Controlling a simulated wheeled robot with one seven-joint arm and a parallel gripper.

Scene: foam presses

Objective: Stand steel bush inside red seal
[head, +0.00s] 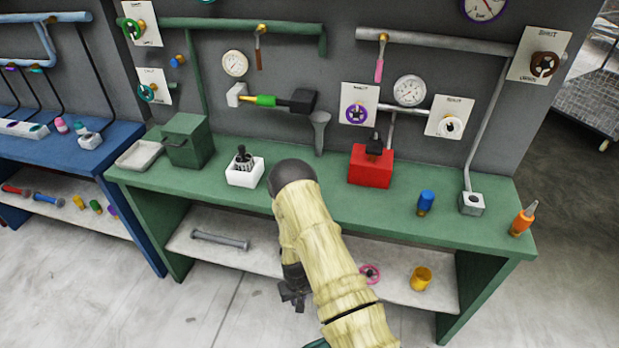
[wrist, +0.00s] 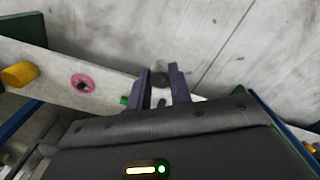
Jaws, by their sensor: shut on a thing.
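The red seal (head: 370,273) looks like a pinkish-red ring lying on the pale lower shelf of the green bench, just right of my arm. It also shows in the wrist view (wrist: 83,83), left of my fingers, with a dark middle. My gripper (head: 293,297) hangs low in front of the shelf, left of the seal and apart from it. In the wrist view its two purple-grey fingers (wrist: 160,84) are shut on a small grey cylinder, the steel bush (wrist: 160,69), at the fingertips. The bush's lower part is hidden between the fingers.
A yellow cup (head: 421,278) stands on the shelf right of the seal. A grey bar (head: 220,240) lies on the shelf's left part. The green bench top (head: 320,205) overhangs the shelf. The floor in front is clear.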

